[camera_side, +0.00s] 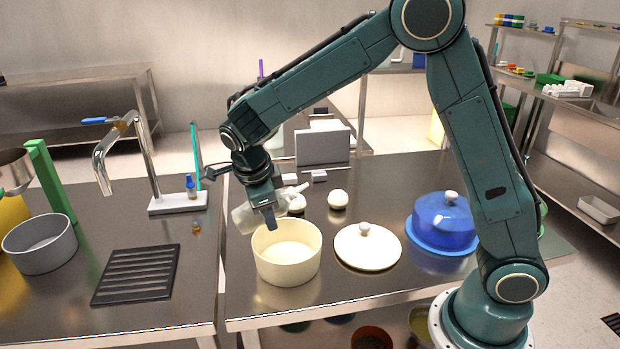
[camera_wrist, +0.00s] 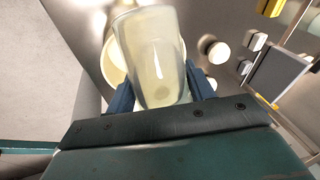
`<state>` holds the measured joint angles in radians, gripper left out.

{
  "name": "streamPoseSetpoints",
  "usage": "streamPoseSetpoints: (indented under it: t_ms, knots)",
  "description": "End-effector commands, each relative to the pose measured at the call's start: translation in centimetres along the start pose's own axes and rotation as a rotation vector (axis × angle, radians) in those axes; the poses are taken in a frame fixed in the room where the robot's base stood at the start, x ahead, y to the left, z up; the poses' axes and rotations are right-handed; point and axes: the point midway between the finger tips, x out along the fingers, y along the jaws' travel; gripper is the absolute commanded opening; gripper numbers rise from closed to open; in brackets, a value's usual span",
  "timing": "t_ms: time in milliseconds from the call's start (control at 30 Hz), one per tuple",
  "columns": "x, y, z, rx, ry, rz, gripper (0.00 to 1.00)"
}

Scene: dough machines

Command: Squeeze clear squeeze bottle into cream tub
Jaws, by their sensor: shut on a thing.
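The clear squeeze bottle (camera_wrist: 152,60), with pale contents, is held between the blue fingers of my gripper (camera_wrist: 158,92) in the wrist view. In the side view the bottle (camera_side: 243,217) lies tilted in my gripper (camera_side: 268,215), partly hidden by it. The cream tub (camera_side: 287,265) stands open on the steel table, just below and in front of my gripper. Its rim (camera_wrist: 112,62) shows behind the bottle in the wrist view. I cannot tell whether the nozzle points into the tub.
A cream lid (camera_side: 367,248) lies right of the tub, with a blue lidded pot (camera_side: 442,222) beyond it. Pale dough balls (camera_side: 338,199) sit behind. A black grate (camera_side: 137,275), a grey pot (camera_side: 40,245) and a tap (camera_side: 125,150) are at left.

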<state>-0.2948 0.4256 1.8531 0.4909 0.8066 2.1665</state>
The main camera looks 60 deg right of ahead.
Motion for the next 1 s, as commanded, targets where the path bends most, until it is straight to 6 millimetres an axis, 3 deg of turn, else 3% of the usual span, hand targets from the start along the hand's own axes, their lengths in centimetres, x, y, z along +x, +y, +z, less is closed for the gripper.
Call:
streamPoseSetpoints:
  t_ms: [833, 1000]
  knots:
    - [-0.1, -0.4, 2.8, 0.162, -0.535, -0.050, 0.43]
    - [-1.2, -0.7, 2.7, 0.200, -0.655, -0.063, 0.43]
